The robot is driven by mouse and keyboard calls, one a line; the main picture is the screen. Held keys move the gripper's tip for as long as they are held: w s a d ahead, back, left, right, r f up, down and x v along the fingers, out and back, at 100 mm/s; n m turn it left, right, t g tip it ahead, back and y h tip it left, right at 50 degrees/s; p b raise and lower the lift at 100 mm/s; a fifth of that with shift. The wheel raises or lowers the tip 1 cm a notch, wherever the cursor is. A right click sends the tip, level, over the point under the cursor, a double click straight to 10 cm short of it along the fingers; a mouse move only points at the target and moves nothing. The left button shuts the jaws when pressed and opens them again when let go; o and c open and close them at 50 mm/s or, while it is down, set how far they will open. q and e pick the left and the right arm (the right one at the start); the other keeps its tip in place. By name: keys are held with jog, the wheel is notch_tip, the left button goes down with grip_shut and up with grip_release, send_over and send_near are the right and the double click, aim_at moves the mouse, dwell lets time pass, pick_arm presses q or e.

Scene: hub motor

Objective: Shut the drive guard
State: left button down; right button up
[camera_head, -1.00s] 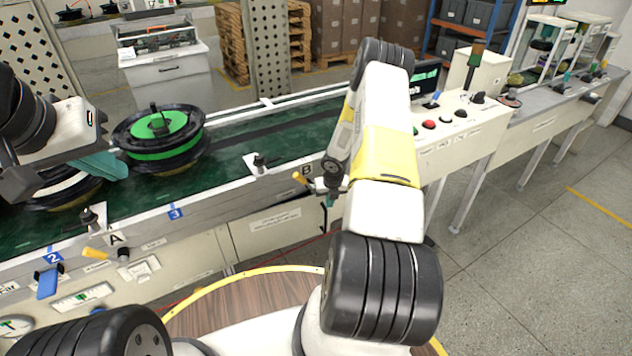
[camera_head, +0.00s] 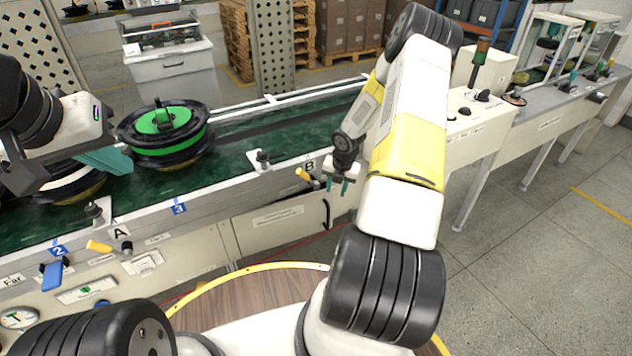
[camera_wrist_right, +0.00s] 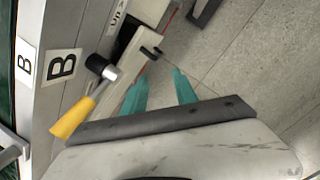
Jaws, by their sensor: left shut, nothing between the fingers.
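The likely drive guard is a pale panel (camera_wrist_right: 146,12) with a black handle (camera_wrist_right: 151,52) in the right wrist view. It stands beside a dark gap near the B end of the conveyor front, so it looks ajar. In the head view the black handle (camera_head: 326,213) shows below the B label. My right gripper (camera_head: 337,186) is open and empty, just right of the yellow lever at B. In the wrist view its two teal fingers (camera_wrist_right: 158,78) are apart, pointing toward the handle without visible contact. My left gripper (camera_head: 108,160) is shut and empty beside the green reel.
The yellow lever (camera_wrist_right: 78,116) with a black knob sits close left of my right fingers. A green reel (camera_head: 163,132) lies on the conveyor belt (camera_head: 240,135). A control bench (camera_head: 470,135) stands to the right. Open floor (camera_head: 530,230) lies in front of it.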

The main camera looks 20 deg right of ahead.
notch_tip(320, 180, down, 5)
jog(key=m+y, duration=0.1)
jog(key=m, duration=0.8)
jog(key=m+y, duration=0.2)
jog(key=m, duration=1)
send_over(328, 227)
jog(key=shift+t, duration=0.4)
jog(key=f, duration=1.1)
jog(key=shift+w+d+f, duration=0.1)
jog(key=shift+w+f, duration=0.2)
jog(key=shift+f, duration=0.05)
grip_shut()
jog(key=shift+w, duration=0.1)
